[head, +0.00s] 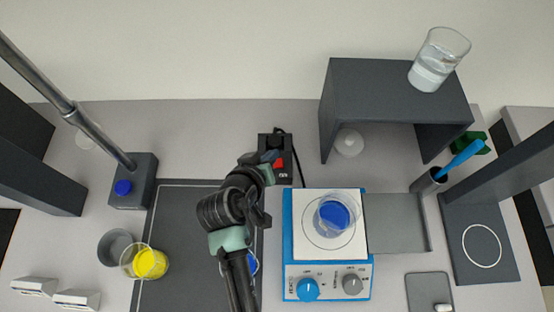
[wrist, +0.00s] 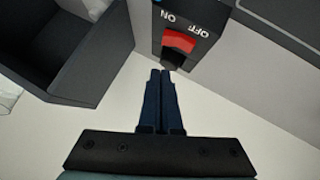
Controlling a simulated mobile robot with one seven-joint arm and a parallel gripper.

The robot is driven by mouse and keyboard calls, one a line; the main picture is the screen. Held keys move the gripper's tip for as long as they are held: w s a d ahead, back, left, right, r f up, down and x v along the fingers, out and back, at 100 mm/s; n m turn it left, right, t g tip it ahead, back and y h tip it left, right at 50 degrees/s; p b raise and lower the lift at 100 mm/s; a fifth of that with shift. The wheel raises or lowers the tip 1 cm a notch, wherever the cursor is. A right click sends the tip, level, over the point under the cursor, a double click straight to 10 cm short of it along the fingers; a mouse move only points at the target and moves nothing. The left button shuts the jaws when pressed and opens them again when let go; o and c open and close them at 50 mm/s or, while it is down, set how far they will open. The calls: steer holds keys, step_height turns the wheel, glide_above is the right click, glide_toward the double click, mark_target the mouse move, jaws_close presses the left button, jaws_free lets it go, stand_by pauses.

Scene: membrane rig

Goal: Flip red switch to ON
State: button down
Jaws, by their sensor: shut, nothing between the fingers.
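The red switch (head: 278,163) sits on a dark box (head: 284,178) at the back of the table, partly behind my arm in the head view. In the wrist view the red switch (wrist: 179,41) shows on the dark box face, with ON marked on its left side and OFF on its right. Which way the rocker is pressed I cannot tell for sure. My gripper (wrist: 161,72) is shut and empty, its fingertips just below the switch in the wrist picture. Whether the tips touch the box I cannot tell.
A blue-and-white stirrer plate (head: 290,240) bearing a beaker of blue liquid (head: 335,213) stands right of my arm. A dark shelf (head: 385,85) with a glass (head: 438,60) on top is behind it. A beaker with yellow contents (head: 149,263) stands at left. Bare table lies left of the switch box.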

mark_target(281, 160)
steer(key=shift+s+d+f, duration=0.1)
steer(key=shift+d+f, duration=0.3)
steer(key=shift+f, duration=0.45)
steer(key=shift+d+f, duration=0.35)
steer(key=shift+f, duration=0.5)
steer(key=shift+p, duration=0.3)
steer(key=shift+d+f+y, duration=0.3)
steer(key=shift+f+y, duration=0.05)
steer(key=shift+y, duration=0.05)
steer(key=shift+a, duration=0.2)
